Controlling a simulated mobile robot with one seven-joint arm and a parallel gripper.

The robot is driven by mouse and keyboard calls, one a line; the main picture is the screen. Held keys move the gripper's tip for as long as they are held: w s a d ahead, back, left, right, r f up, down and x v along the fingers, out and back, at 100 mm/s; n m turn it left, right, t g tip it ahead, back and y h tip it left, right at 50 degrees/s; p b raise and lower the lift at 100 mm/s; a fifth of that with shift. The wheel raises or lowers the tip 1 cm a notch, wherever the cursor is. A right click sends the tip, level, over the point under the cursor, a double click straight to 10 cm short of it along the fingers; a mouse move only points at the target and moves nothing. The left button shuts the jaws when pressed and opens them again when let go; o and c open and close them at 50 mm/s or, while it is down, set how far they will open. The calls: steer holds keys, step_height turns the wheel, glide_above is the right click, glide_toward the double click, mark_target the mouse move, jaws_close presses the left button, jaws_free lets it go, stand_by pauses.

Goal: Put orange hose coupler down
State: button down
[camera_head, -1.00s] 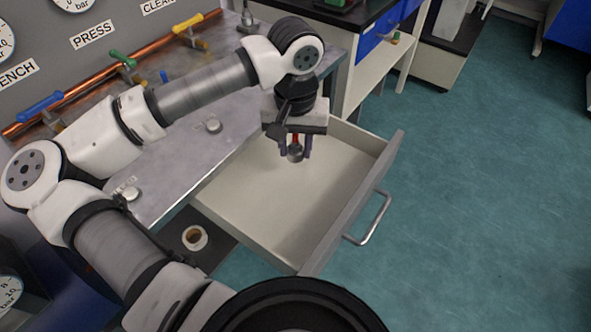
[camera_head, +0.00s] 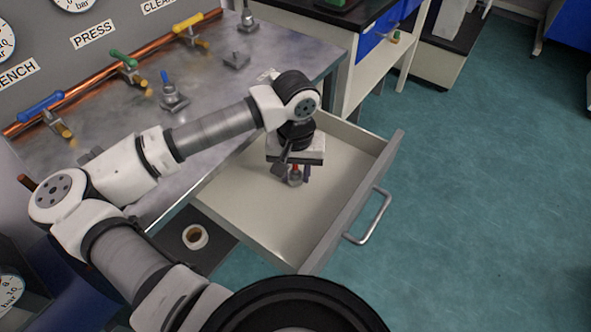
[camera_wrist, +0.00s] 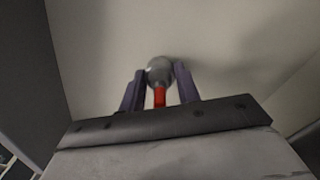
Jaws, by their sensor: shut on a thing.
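The orange hose coupler (camera_head: 295,179) is between the fingers of my gripper (camera_head: 297,174), inside the open drawer (camera_head: 250,208). In the wrist view the coupler shows a grey rounded end (camera_wrist: 159,72) and a red-orange part below it. The two purple fingers of my gripper (camera_wrist: 160,88) stand on either side of it, shut on it. The pale drawer floor lies just beyond the coupler. I cannot tell whether the coupler touches the floor.
The drawer front with its metal handle (camera_head: 370,218) is on the right. The metal bench top (camera_head: 205,115) with valves and a copper pipe is on the left. A white cup-like object (camera_head: 195,237) sits on a dark surface below. The rest of the drawer looks empty.

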mark_target(296, 172)
steer(key=c, duration=1)
jaws_free()
steer(key=shift+f, duration=0.1)
steer(key=shift+r+p, duration=0.35)
steer(key=shift+p, duration=0.1)
step_height(296, 172, up, 12)
steer(key=shift+f+b, duration=0.2)
steer(key=shift+b, duration=0.25)
steer(key=shift+s, duration=0.1)
